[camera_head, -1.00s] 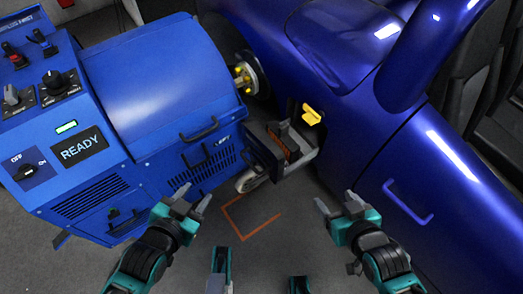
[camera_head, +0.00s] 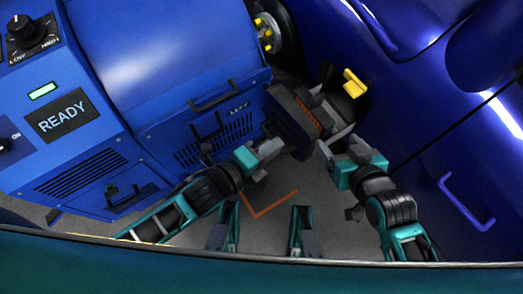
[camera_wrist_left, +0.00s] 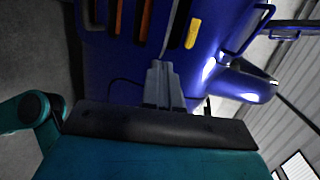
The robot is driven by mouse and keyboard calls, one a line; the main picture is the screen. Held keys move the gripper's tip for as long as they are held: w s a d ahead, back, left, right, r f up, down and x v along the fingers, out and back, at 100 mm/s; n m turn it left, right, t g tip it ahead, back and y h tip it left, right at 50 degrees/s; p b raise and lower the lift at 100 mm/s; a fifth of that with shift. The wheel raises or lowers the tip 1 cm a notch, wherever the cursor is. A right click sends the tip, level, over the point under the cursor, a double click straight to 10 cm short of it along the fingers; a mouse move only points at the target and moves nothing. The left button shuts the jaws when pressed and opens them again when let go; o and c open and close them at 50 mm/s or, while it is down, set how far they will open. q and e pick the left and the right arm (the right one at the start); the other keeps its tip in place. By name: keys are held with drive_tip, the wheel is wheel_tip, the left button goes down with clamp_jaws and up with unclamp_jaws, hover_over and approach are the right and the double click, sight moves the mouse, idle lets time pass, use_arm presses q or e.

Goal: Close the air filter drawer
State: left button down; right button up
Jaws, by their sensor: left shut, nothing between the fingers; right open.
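The air filter drawer, as I take it, is the dark box (camera_head: 290,115) with orange-brown pleats (camera_head: 307,117) inside. It stands out in the gap between the blue machine and the blue car body. My left gripper (camera_head: 281,145) is shut and empty, its tips close to the lower left side of the box. Contact cannot be told. In the left wrist view its closed fingers (camera_wrist_left: 163,80) point towards a blue surface with orange strips (camera_wrist_left: 147,18). My right gripper (camera_head: 330,146) is open and empty, just below and right of the box.
The blue machine (camera_head: 150,60) with a READY display (camera_head: 60,117) and black handles (camera_head: 215,95) fills the left. The car body (camera_head: 420,120) with a door handle (camera_head: 465,203) fills the right. A yellow lever (camera_head: 354,82) sits beside the box.

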sight(303, 126)
use_arm(q)
drive_tip(key=b+x, duration=0.2)
drive_tip(key=x, duration=0.6)
drive_tip(key=shift+w+d+f, duration=0.1)
drive_tip(key=shift+w+d, duration=0.05)
use_arm(e)
wheel_tip(303, 126, down, 3)
drive_tip(key=shift+r, duration=0.1)
drive_tip(key=shift+w, duration=0.1)
